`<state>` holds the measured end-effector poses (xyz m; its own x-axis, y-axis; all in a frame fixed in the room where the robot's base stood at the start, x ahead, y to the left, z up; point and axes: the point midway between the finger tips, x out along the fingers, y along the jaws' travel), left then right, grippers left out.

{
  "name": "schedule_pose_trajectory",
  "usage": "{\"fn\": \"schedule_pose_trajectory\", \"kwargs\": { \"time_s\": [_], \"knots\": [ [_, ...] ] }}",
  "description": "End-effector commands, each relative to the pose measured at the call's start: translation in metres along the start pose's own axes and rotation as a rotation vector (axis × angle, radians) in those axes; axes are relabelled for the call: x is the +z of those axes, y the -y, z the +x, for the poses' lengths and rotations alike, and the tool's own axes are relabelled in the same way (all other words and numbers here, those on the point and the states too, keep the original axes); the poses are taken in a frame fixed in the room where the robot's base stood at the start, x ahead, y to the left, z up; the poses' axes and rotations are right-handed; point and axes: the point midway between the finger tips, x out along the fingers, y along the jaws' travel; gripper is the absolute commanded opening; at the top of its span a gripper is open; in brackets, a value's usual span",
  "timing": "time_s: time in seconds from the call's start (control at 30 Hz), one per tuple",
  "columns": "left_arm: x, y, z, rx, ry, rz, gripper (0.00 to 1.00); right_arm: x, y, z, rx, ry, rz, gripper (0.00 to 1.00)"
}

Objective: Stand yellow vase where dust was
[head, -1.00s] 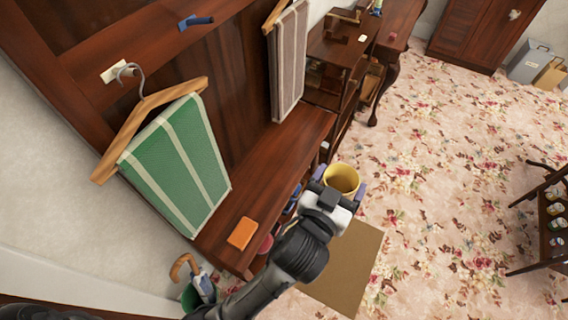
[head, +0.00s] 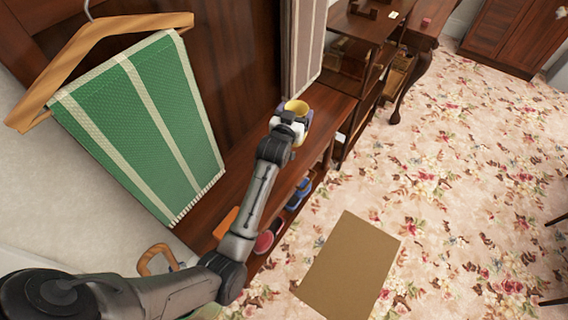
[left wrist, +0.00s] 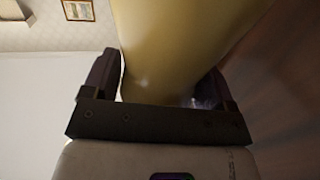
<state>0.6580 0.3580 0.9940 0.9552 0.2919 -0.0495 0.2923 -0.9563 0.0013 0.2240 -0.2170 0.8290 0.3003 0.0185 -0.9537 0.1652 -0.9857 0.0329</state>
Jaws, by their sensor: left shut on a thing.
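The yellow vase (head: 296,107) is at the end of my left arm in the head view, over or beside the dark wooden bench (head: 322,101). I cannot tell whether its base touches the bench. My left gripper (head: 292,117) is shut on the vase. In the left wrist view the vase (left wrist: 178,45) fills the space between the two dark fingers, and a bright glint shows low on its side. No dust shows on the visible part of the bench; my arm hides some of it. My right gripper is not in view.
A green striped cloth (head: 145,125) hangs on a wooden hanger to the left. A striped grey-brown cloth (head: 305,45) hangs behind the vase. An orange block (head: 226,223) lies on the bench's near end. A brown mat (head: 350,265) lies on the flowered floor.

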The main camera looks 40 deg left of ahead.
Motion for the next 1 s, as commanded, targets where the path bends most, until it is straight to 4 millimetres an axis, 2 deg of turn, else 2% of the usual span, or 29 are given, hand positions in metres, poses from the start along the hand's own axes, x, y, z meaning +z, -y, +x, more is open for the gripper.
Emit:
{"fn": "schedule_pose_trajectory", "kwargs": {
  "time_s": [0.03, 0.2, 0.3, 0.6, 0.77, 1.0],
  "knots": [
    [0.015, 0.012, 0.006, -0.017, -0.002, -0.002, 0.28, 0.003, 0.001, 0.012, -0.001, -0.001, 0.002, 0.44],
    [0.032, 0.036, 0.017, -0.051, -0.003, -0.002, 0.28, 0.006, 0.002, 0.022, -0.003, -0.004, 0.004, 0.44],
    [0.041, 0.043, 0.019, -0.061, -0.002, -0.002, 0.28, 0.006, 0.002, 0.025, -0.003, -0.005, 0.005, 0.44],
    [0.076, 0.045, 0.022, -0.064, -0.001, -0.003, 0.28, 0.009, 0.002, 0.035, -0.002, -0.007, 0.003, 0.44],
    [0.086, 0.045, 0.022, -0.064, -0.003, -0.003, 0.28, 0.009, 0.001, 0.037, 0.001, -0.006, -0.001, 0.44],
    [0.116, 0.045, 0.024, -0.064, -0.001, -0.003, 0.28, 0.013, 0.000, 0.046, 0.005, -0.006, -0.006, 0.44]
  ]
}}
